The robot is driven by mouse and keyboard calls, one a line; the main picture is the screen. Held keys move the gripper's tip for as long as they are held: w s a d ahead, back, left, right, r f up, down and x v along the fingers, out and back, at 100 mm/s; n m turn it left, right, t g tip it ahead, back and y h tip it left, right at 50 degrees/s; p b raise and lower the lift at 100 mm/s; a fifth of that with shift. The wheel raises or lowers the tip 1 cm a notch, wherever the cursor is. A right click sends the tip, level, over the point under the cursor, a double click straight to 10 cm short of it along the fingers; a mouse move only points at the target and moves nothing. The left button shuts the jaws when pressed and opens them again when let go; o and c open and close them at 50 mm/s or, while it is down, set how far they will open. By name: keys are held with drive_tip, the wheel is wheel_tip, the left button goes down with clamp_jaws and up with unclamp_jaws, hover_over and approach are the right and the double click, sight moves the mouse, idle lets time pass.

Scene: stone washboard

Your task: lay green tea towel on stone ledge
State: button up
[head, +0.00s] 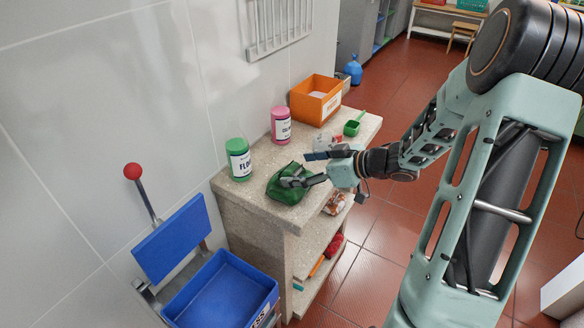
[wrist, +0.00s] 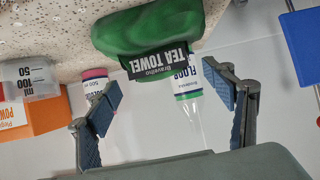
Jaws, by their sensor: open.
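The green tea towel (head: 288,184) lies bunched on the near left end of the speckled stone ledge (head: 262,211). In the wrist view, which looks upside down, the towel (wrist: 140,30) rests against the ledge (wrist: 50,28), its black "TEA TOWEL" label facing the camera. My gripper (head: 308,169) is open beside the towel, on its right in the head view, with one finger overlapping the towel in the picture. In the wrist view the towel shows beyond and between the spread fingers (wrist: 168,82), with nothing held. Whether a finger touches it I cannot tell.
A green-lidded floor-cleaner jar (head: 239,160), a pink jar (head: 281,125), an orange box (head: 316,101), a clear measuring cup (wrist: 30,80) and a green scoop (head: 352,127) stand on the ledge. Shelves below hold items. A blue bin (head: 222,290) stands at the front left.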

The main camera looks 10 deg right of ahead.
drive_tip(key=p+v, duration=0.1)
drive_tip(key=v, duration=0.7)
drive_tip(key=shift+s+d+r, duration=0.15)
drive_tip(key=shift+s+d, duration=0.05)
drive_tip(key=shift+s, duration=0.05)
